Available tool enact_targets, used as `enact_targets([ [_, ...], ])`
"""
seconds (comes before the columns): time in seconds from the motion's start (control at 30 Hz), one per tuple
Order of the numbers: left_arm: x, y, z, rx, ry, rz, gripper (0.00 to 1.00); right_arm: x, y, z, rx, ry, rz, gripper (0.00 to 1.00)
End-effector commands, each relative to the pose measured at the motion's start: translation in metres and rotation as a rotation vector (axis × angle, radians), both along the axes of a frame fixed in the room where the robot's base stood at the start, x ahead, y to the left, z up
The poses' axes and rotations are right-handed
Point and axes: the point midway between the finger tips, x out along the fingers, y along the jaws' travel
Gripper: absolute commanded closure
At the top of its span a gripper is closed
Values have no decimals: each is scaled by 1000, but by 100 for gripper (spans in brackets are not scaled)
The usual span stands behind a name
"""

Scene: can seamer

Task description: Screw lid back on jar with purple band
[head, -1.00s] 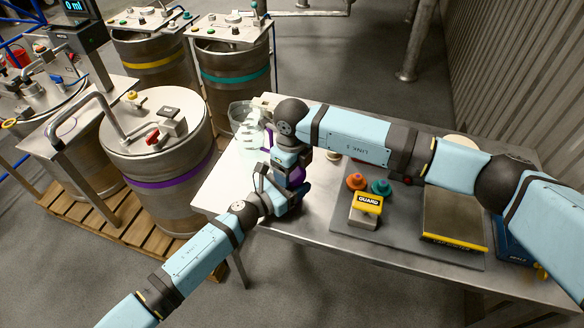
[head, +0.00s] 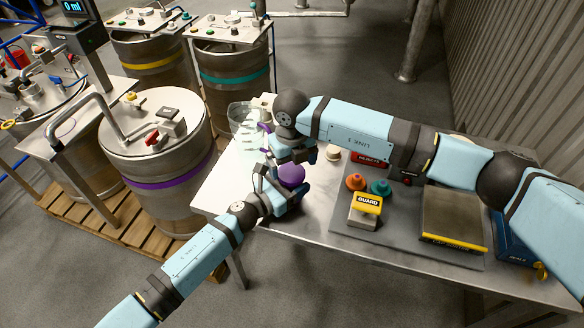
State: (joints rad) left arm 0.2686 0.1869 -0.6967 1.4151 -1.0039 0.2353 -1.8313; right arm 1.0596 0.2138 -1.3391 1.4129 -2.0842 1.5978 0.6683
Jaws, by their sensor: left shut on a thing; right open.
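A round purple piece (head: 291,174) shows near the front left of the steel table, beside my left gripper. It looks like a lid top, but whether a jar is under it is hidden. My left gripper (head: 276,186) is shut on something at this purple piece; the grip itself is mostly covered. My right gripper (head: 288,156) is open, just above and behind the purple piece, with a small gap seeming to show between them. Another bit of purple (head: 265,128) shows behind the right wrist; I cannot tell what it belongs to.
A clear container (head: 241,115) stands at the table's back left. Orange (head: 356,181) and teal (head: 381,187) knobs and a yellow GUARD block (head: 367,205) sit on a grey mat to the right. The table's front left is clear. A purple-banded drum (head: 160,180) stands left.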

Motion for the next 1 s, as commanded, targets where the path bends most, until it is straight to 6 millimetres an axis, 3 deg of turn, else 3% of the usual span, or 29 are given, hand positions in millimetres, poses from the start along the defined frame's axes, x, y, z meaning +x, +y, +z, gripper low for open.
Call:
enact_targets([
  [0.2, -1, -1, -1, 1, 1, -2, 100, 0, 3, 51, 6, -6, 4, 0],
  [0.4, -1, -1, -1, 1, 1, -1, 100, 0, 1, 84, 4, -4, 2, 0],
  [0.6, -1, -1, -1, 1, 1, -1, 100, 0, 1, 96, 2, -2, 0, 0],
  [0.87, 0, 0, 0, 1, 1, -1, 100, 0, 1, 97, 2, -2, 0, 0],
  [0.9, 0, 0, 0, 1, 1, -1, 31, 0, 1, 97, 2, -2, 0, 0],
  [1.0, 0, 0, 0, 1, 1, 0, 8, 0, 0, 97, 1, -2, 0, 0],
])
